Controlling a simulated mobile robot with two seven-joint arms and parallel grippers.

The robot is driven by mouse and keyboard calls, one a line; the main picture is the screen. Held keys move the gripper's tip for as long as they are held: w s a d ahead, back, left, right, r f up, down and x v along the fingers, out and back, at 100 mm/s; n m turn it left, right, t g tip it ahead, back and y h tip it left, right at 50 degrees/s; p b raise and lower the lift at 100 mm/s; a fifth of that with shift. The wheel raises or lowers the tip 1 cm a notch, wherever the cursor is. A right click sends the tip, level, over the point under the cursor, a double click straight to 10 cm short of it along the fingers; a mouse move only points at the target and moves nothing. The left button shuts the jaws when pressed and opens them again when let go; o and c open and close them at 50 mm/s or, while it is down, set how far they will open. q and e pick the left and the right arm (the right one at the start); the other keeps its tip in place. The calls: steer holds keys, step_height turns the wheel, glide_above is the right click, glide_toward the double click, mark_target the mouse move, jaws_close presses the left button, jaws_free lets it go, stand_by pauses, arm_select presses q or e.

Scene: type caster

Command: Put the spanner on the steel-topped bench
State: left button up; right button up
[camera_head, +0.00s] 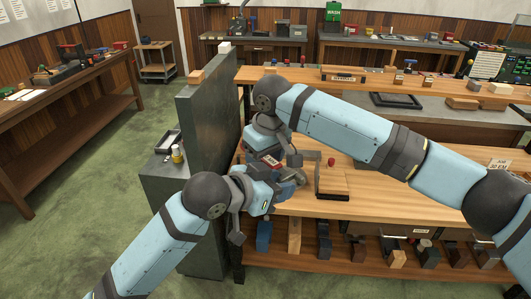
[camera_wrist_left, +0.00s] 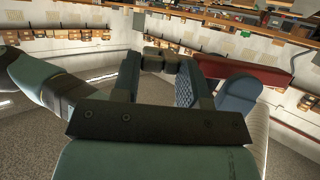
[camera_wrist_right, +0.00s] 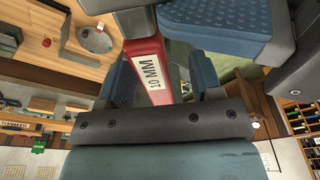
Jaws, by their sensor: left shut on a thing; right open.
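The red spanner (camera_head: 271,161), labelled "10 MM", is between my two grippers at the left end of the wooden bench. In the right wrist view the spanner (camera_wrist_right: 150,75) runs between the open fingers of my right gripper (camera_wrist_right: 165,75). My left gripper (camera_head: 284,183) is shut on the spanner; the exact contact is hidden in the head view. The left wrist view shows a red part (camera_wrist_left: 245,73) beside the blue pads. A grey-topped bench (camera_head: 255,41) stands at the back; I cannot tell which grey top is steel.
A tall grey panel (camera_head: 207,130) stands close left of my grippers. A long bench (camera_head: 90,82) with tools stands at left. Green floor is clear between.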

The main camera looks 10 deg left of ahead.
steer(key=c, duration=1.1)
arm_select(q)
steer(key=o, duration=0.9)
arm_select(e)
jaws_close()
arm_select(q)
steer(key=shift+o, duration=1)
steer(key=shift+w, duration=0.1)
arm_select(e)
steer(key=shift+s+a, duration=0.1)
arm_select(q)
steer(key=shift+a, duration=0.1)
